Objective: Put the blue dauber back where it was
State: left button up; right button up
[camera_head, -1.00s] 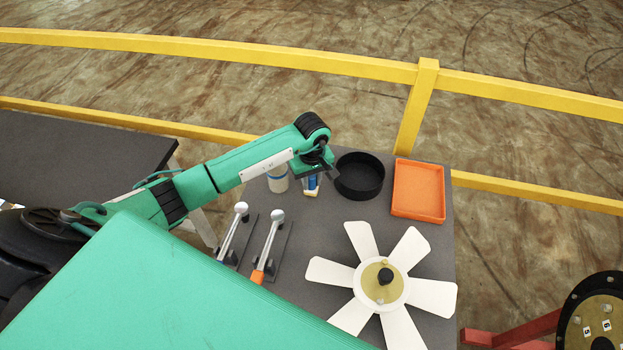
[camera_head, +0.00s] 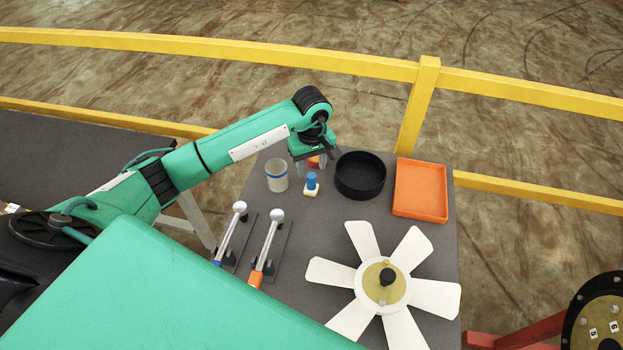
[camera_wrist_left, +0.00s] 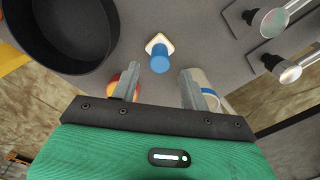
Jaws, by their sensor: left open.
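The blue dauber (camera_head: 312,180), a blue cylinder on a small pale base, stands upright on the grey table between the white cup and the black round tray. It also shows in the left wrist view (camera_wrist_left: 160,58), top centre. My left gripper (camera_head: 308,163) is just behind the dauber, on its far side from the head camera. In the wrist view its fingers (camera_wrist_left: 160,82) are spread, with nothing held between them, and the dauber stands clear beyond the tips. My right gripper is not in view.
A white cup with a blue band (camera_head: 277,177) and a partly hidden red-and-yellow object (camera_wrist_left: 122,84) are close to my left fingers. A black round tray (camera_head: 360,190), an orange tray (camera_head: 420,205), a white fan (camera_head: 345,270) and two levers (camera_head: 267,248) are also on the table (camera_head: 300,217).

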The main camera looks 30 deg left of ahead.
aim_at(311, 176)
pick_arm(q)
notch_tip(311, 176, up, 6)
jog(key=shift+f+b, duration=0.1)
jog(key=shift+b, duration=0.55)
